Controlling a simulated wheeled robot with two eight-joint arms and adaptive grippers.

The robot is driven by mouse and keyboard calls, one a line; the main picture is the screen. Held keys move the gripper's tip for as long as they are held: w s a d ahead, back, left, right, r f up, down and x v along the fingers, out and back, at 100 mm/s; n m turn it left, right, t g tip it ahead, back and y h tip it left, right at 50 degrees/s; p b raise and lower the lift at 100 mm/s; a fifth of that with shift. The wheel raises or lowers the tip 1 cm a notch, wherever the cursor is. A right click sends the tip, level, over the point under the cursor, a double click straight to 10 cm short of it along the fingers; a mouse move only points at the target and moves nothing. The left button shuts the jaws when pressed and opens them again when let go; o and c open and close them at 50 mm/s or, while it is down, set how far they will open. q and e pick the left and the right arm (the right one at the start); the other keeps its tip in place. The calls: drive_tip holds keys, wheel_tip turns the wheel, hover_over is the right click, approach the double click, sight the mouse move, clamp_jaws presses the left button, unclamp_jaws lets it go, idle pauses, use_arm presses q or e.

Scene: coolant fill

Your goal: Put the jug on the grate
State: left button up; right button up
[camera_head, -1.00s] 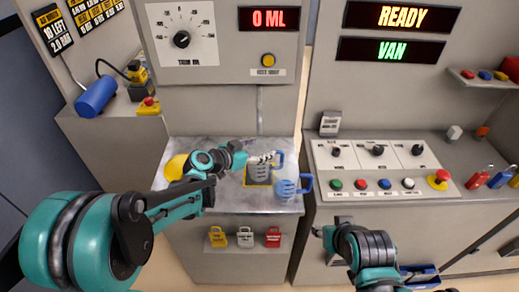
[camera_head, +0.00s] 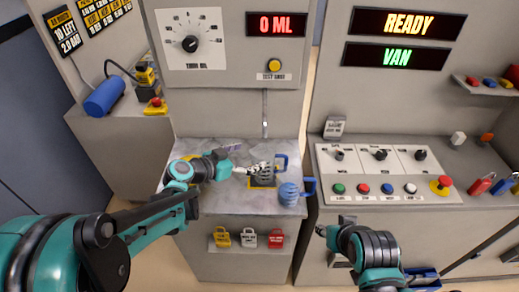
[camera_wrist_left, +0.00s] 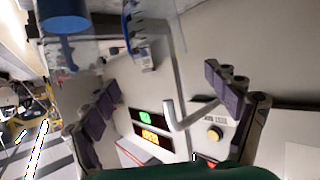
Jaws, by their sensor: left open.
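The grate (camera_head: 262,183) is a dark square with a yellow edge on the metal counter below the dispenser. A clear jug with a blue handle (camera_head: 282,162) appears to stand at the grate, partly hidden by my left gripper. A second, blue-tinted jug (camera_head: 289,194) stands upright just right and in front, its handle to the right. My left gripper (camera_head: 259,169) is open beside the clear jug. In the left wrist view its fingers (camera_wrist_left: 165,100) are spread wide with no jug between them; the blue handle (camera_wrist_left: 130,28) is beyond them. My right gripper (camera_head: 333,225) is near the console front, its fingers unclear.
A thin pipe (camera_head: 265,115) hangs above the counter; a bent grey pipe (camera_wrist_left: 183,118) crosses between the fingers in the wrist view. The button console (camera_head: 385,175) stands to the right.

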use_arm(q)
drive_tip(key=s+a+n+g+y, duration=0.1)
drive_tip(key=s+a+n+y, duration=0.3)
drive_tip(key=s, duration=0.7)
drive_tip(key=s+a+f+n+g+y, duration=0.1)
drive_tip(key=s+a+n+y, duration=0.4)
drive_tip(key=s+a, duration=0.3)
drive_tip(key=s, duration=0.4)
drive_tip(key=shift+a+f+y+p, duration=0.15)
drive_tip(key=shift+a+y+p, duration=0.15)
drive_tip(key=shift+a+p, duration=0.1)
drive_tip(key=shift+s, duration=0.1)
idle(0.9)
